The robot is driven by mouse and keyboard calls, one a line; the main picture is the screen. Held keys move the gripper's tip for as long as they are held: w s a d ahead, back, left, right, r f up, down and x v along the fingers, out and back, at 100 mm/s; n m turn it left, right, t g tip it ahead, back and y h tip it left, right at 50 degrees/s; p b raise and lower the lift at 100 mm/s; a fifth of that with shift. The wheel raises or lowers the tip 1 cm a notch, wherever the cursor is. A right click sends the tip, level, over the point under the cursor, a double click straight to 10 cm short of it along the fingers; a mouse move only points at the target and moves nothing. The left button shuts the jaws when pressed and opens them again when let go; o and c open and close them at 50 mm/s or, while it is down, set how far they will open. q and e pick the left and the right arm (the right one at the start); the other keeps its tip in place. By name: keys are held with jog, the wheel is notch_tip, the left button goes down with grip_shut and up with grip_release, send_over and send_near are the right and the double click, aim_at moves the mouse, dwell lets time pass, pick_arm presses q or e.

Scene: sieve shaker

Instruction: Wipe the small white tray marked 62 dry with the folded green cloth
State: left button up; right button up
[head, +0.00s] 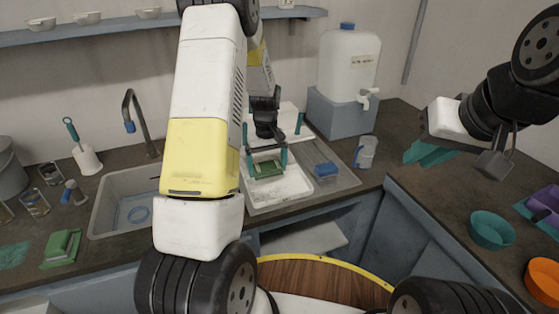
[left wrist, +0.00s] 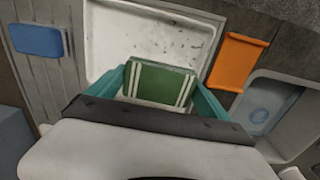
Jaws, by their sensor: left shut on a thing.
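My left gripper (head: 267,161) has its teal fingers shut on the folded green cloth (head: 267,169). In the left wrist view the cloth (left wrist: 160,83) shows pale stripes and sits between the fingers. A white tray (head: 290,188) lies beneath it on the drainboard. In the left wrist view the tray (left wrist: 150,35) carries scattered dark specks or drops. I cannot read a number on it, nor tell whether the cloth touches it. My right gripper (head: 432,153) hangs over the right counter, its teal fingers partly hidden, so its opening is unclear.
A blue sponge-like block (head: 326,170) lies right of the tray. An orange piece (left wrist: 238,60) lies between tray and sink (left wrist: 268,112). A teal bowl (head: 491,229) sits on the right counter.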

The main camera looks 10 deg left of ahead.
pick_arm(q)
jog(key=shift+r, duration=1.4)
